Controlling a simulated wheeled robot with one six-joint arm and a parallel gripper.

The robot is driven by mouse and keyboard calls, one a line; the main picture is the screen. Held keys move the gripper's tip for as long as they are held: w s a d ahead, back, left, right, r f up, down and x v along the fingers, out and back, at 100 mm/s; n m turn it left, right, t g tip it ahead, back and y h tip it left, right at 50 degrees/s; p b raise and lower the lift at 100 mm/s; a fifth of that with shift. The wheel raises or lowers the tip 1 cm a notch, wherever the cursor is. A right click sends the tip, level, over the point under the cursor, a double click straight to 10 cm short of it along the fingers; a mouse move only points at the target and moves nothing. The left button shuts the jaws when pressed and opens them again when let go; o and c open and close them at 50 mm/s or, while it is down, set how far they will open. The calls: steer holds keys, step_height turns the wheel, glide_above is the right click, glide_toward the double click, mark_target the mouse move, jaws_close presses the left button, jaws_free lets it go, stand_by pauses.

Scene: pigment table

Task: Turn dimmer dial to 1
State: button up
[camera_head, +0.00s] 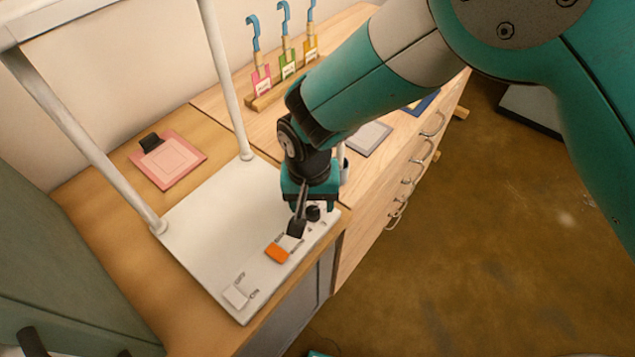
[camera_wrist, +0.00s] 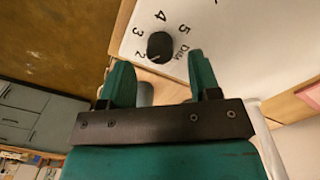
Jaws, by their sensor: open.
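The dimmer dial (camera_wrist: 160,46) is a black round knob on the white panel (camera_wrist: 232,32). A faint pale mark on the knob's lower-left side seems to point near the 2. My gripper (camera_wrist: 161,76) is open, with its teal fingers on either side of the dial's line and the knob just beyond their tips. Nothing is between the fingers. In the head view my gripper (camera_head: 299,212) is at the panel's right edge, beside the dial (camera_head: 313,213).
On the panel are an orange switch (camera_head: 277,253) and a white switch (camera_head: 236,296). White posts (camera_head: 225,80) rise from the panel. A pink pad (camera_head: 168,160) lies behind it. A rack (camera_head: 268,100) with several tagged tools stands farther back. Drawer handles (camera_head: 407,181) stick out at right.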

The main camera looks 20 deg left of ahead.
mark_target(313, 210)
steer(key=shift+f, duration=1.5)
steer(key=shift+c, duration=0.3)
steer(key=c, duration=0.9)
steer(key=shift+o, duration=0.2)
steer(key=shift+n, duration=0.3)
steer(key=n+b, duration=0.2)
steer(key=n, duration=0.3)
steer(key=shift+f+n, duration=0.1)
steer(key=shift+n, duration=0.2)
steer(key=n+b, duration=0.2)
steer(key=n, duration=0.3)
steer(key=shift+n, duration=0.3)
